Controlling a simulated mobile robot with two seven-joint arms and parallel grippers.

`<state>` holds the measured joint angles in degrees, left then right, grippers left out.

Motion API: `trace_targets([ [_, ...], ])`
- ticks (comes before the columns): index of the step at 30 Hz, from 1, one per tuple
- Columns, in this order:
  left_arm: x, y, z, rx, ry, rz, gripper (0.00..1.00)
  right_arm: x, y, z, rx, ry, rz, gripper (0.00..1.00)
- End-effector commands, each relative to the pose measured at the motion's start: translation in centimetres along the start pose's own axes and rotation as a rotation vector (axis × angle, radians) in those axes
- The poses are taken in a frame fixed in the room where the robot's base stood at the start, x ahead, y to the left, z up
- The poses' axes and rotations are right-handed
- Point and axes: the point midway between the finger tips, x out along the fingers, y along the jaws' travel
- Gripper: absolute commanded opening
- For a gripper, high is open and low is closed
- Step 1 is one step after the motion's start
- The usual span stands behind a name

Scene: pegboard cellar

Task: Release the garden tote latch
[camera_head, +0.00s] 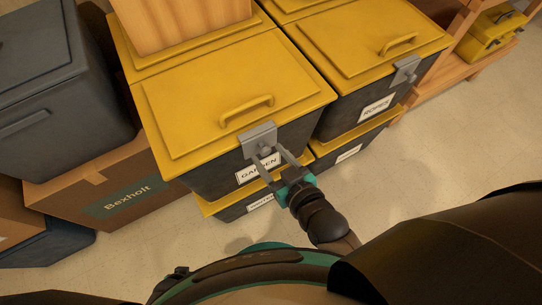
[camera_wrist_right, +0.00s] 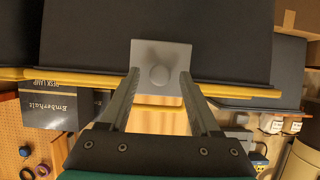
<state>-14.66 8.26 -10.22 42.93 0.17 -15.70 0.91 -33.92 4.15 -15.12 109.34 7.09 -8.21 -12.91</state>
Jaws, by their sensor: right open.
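The garden tote (camera_head: 205,170) is a dark bin with a yellow lid (camera_head: 205,105) and a white label reading GARDEN, partly covered by my gripper. Its latch (camera_head: 259,136) is a grey plate over the lid's front edge. In the right wrist view the latch (camera_wrist_right: 172,55) shows a round knob in its middle. My right gripper (camera_head: 269,157) is open in front of the latch. In the wrist view its two fingers (camera_wrist_right: 159,77) point at the latch, one on each side of the knob. Contact cannot be told. My left gripper is not in view.
The ropes tote (camera_head: 345,108), with a similar latch (camera_head: 406,70), stands to the right. Other totes are underneath. A wooden box (camera_head: 180,22) stands behind the lid handle (camera_head: 246,107). A cardboard box (camera_head: 115,190) and a grey bin (camera_head: 60,110) are left. Floor is clear at right.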

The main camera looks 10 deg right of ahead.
Motion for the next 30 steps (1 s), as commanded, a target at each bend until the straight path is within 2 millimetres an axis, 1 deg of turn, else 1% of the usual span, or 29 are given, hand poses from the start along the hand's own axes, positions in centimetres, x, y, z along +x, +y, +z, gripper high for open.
trace_targets([
  [7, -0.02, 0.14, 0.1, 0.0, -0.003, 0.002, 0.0, 0.05, -0.01, 0.01, 0.0, -0.001, 0.0, 0.63],
  [8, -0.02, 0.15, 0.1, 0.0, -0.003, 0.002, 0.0, 0.05, -0.01, 0.01, 0.0, -0.001, 0.0, 0.62],
  [24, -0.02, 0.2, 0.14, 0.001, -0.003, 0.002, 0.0, 0.02, 0.0, 0.04, 0.0, -0.001, 0.0, 0.01],
  [25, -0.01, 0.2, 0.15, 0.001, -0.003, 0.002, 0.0, 0.02, 0.0, 0.04, 0.0, -0.001, 0.0, 0.0],
  [30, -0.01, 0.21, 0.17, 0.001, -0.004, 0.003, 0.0, 0.02, 0.0, 0.05, 0.0, -0.001, 0.0, 0.0],
])
